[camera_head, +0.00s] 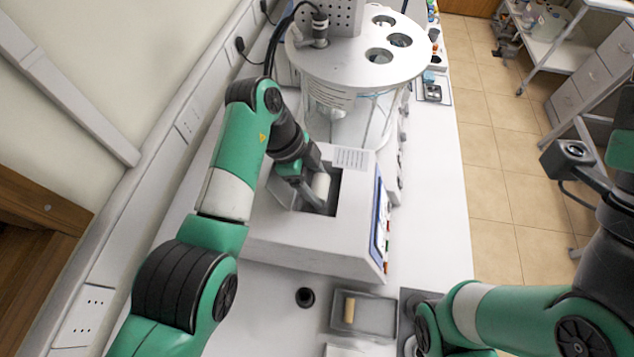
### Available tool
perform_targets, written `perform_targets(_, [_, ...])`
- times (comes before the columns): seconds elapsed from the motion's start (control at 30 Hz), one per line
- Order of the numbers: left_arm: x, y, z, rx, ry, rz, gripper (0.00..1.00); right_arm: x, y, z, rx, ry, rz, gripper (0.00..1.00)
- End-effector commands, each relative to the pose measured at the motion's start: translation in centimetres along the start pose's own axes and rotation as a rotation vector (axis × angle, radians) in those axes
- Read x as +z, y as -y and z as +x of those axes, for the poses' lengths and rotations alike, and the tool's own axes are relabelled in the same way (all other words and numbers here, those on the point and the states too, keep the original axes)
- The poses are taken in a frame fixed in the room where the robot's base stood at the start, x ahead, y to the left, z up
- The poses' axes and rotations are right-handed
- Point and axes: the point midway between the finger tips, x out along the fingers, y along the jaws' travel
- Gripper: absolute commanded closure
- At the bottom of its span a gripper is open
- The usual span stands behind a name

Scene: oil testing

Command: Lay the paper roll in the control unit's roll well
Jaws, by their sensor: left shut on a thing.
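The control unit (310,240) is a white box on the bench in the middle, with a blue-edged screen panel on its right face. Its roll well (331,203) is a dark rectangular recess in the top. The white paper roll (321,184) is at the well's opening, partly hidden by my fingers. My left gripper (318,192) reaches in from the left and is shut on the roll. I cannot tell whether the roll touches the well floor. My right arm is at the lower right, and its fingers do not show.
A clear round bath (345,112) with a white holed lid stands behind the unit. In front are a small black cup (305,297) and a grey tray (377,315) holding a tan cylinder (349,310). The bench strip right of the unit is mostly clear. A wall runs along the left.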

Motion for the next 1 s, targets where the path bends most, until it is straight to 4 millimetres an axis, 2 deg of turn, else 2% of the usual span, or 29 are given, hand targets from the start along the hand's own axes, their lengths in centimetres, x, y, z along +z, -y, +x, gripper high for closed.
perform_targets(0.3, [-0.41,0.03,-0.97,-0.002,0.0,0.001,0.83,0.0,0.0,0.0,0.0,0.0,0.0,0.17])
perform_targets(1.0, [-0.38,0.0,-0.91,-0.001,0.0,0.0,0.83,0.0,0.0,0.0,0.0,0.0,0.0,0.17])
